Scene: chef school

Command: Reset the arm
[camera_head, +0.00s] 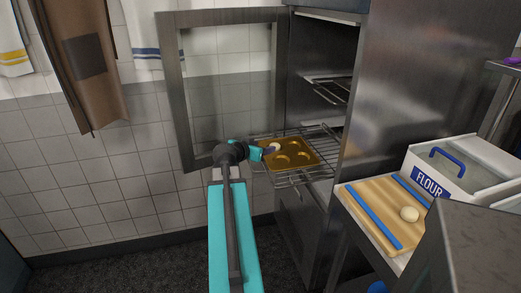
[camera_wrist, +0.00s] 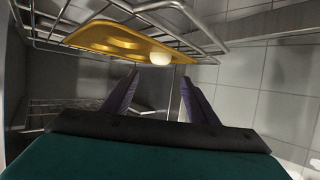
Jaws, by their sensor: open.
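My gripper (camera_head: 269,151) is at the end of my outstretched teal arm, at the left edge of a golden muffin tray (camera_head: 304,163). In the wrist view my gripper (camera_wrist: 158,96) is open, its two dark fingers apart with nothing between them. A white dough ball (camera_head: 275,146) sits in a cup of the tray near the fingertips. The ball also shows in the wrist view (camera_wrist: 161,58), just beyond the fingers. The tray rests on a wire rack (camera_head: 322,139) pulled out of the oven.
The oven's glass door (camera_head: 181,100) stands open left of the rack. At right, a wooden board (camera_head: 366,212) holds another dough ball (camera_head: 409,214), beside a flour bin (camera_head: 465,165). A brown apron (camera_head: 85,85) and towels hang on the tiled wall. Floor at lower left is clear.

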